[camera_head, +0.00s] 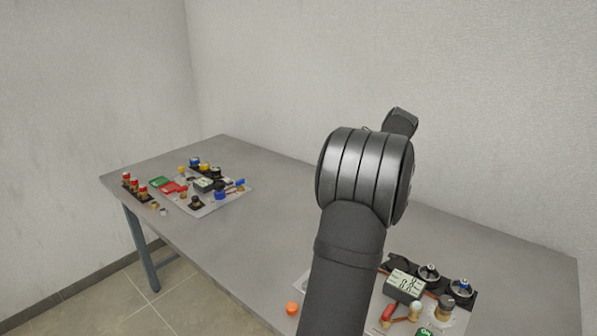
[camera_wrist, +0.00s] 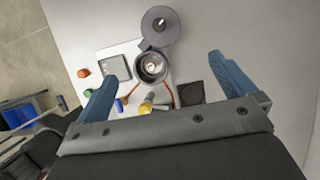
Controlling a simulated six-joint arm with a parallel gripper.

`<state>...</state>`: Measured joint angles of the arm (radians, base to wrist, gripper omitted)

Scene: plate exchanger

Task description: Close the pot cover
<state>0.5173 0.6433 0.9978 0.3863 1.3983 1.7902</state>
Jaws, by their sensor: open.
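In the wrist view, a round metal pot (camera_wrist: 153,67) stands open on a white board, with its inside showing. The flat round grey cover (camera_wrist: 160,26) is swung back beyond the pot's far rim, joined near it by a small dark hinge-like part. My gripper (camera_wrist: 162,68) is open, with its two blue fingers spread wide on either side of the pot and nothing between them gripped. The height of the fingers above the board cannot be told. In the head view my arm hides the gripper, and I cannot pick out this pot and cover.
Near the pot are a grey square device (camera_wrist: 114,66), a red-orange cap (camera_wrist: 83,73), a green cap (camera_wrist: 88,93), a blue part (camera_wrist: 121,104), a yellow knob (camera_wrist: 146,106) and a black square (camera_wrist: 191,93). Another crowded board (camera_head: 215,205) lies far left; the table (camera_head: 230,245) between is clear.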

